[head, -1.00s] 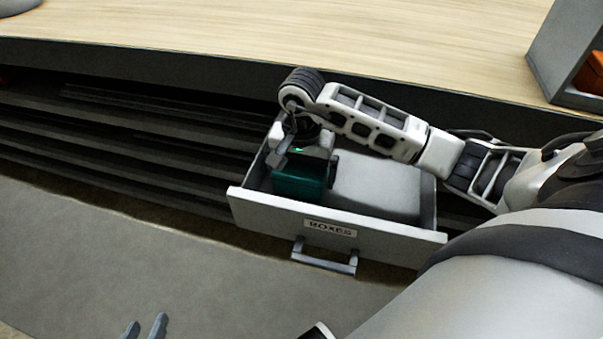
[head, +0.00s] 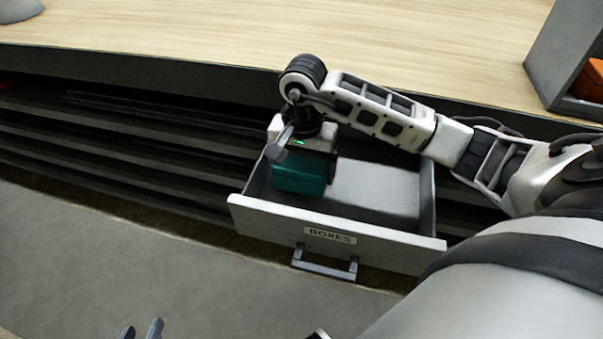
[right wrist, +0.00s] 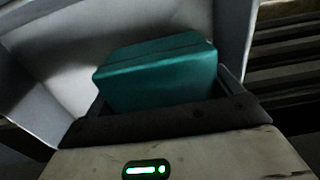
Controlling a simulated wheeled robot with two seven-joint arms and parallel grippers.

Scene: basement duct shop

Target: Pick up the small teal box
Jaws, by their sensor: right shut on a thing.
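The small teal box (head: 299,176) is at the left side of the open drawer (head: 338,240) labelled BOXES. My right gripper (head: 303,153) is above it and shut on it. In the right wrist view the teal box (right wrist: 158,72) sits between the fingers of my right gripper (right wrist: 165,95), with the drawer floor and walls behind it. In the head view the box appears raised above the drawer floor; its lower edge is partly hidden by the drawer front. My left gripper (head: 141,330) shows only its fingertips at the bottom edge, apart and empty.
The drawer's pale floor (head: 375,190) is bare to the right of the box. A wooden worktop (head: 200,40) runs above the drawer. Dark slatted shelving (head: 120,140) lies to the left. A grey bin (head: 560,55) with an orange thing stands at the upper right.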

